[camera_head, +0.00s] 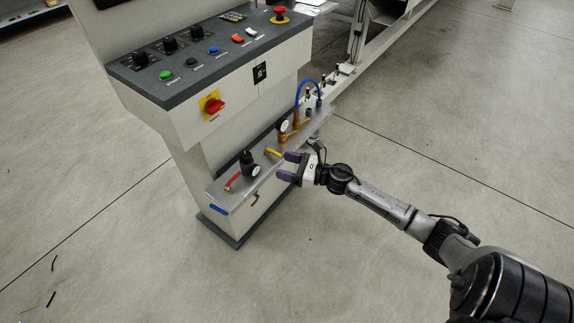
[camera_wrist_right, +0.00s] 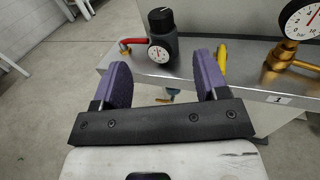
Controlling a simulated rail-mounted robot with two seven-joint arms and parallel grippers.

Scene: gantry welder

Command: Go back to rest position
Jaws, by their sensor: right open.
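My right gripper (camera_head: 288,167) is open and empty in the head view, beside the front edge of the metal shelf on the control console. In the right wrist view its two purple fingers (camera_wrist_right: 166,80) stand apart with nothing between them. Beyond them are a black regulator (camera_wrist_right: 162,38) with a small gauge, a red lever (camera_wrist_right: 133,42) and a yellow lever (camera_wrist_right: 221,57). The right finger partly overlaps the view of the yellow lever; I cannot tell whether they touch. My left gripper is not in view.
The console (camera_head: 215,60) has buttons, knobs, a red emergency stop (camera_head: 280,12) and a red-yellow rotary switch (camera_head: 213,104). The shelf (camera_head: 228,199) also carries brass fittings with a gauge (camera_head: 284,126) and a blue hose (camera_head: 304,84). The floor (camera_head: 450,110) to the right is open.

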